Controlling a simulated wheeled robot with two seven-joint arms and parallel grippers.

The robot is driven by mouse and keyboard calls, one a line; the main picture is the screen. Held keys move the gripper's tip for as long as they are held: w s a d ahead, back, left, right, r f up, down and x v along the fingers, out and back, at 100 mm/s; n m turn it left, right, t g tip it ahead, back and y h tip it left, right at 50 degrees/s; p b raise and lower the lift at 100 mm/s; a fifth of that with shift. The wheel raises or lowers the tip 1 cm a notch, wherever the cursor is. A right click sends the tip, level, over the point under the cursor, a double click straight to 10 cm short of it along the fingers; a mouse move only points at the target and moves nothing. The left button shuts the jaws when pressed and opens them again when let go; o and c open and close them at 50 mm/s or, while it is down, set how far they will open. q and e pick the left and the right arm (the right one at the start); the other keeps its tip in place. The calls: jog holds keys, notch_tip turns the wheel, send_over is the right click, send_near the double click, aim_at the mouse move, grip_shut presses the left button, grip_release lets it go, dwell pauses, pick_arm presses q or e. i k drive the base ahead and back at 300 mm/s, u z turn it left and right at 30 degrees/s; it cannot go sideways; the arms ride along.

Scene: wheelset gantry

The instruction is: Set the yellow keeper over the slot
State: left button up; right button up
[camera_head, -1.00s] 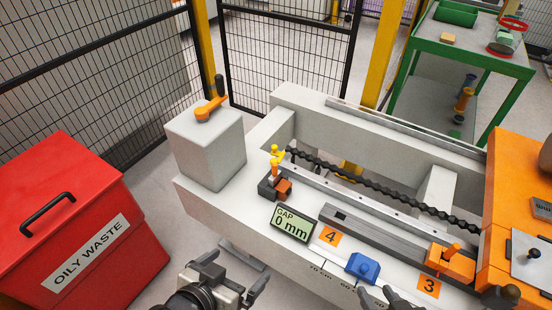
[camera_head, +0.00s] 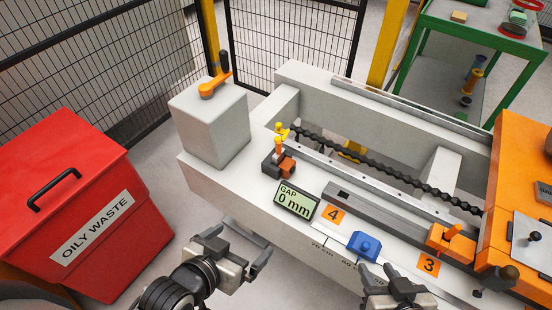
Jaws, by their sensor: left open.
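The small yellow keeper (camera_head: 282,131) shows at the near left end of the gantry bed, at the top of an orange post (camera_head: 279,146) on a dark block (camera_head: 272,166). I cannot make out the slot or exactly how the keeper sits against the post. My left gripper (camera_head: 241,243) is open and empty, in front of the bed's near edge, below and left of the keeper and well apart from it.
A gap display (camera_head: 297,199) reading 0 mm stands near the dark block. A blue block (camera_head: 363,246) and an orange clamp (camera_head: 451,240) lie further right. A grey box with an orange lever (camera_head: 211,128) stands at left, beside a red waste bin (camera_head: 95,220).

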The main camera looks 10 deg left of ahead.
aim_at(284, 133)
jog(key=u, duration=1.45)
jog(key=i, duration=0.85)
jog(key=z, duration=2.55)
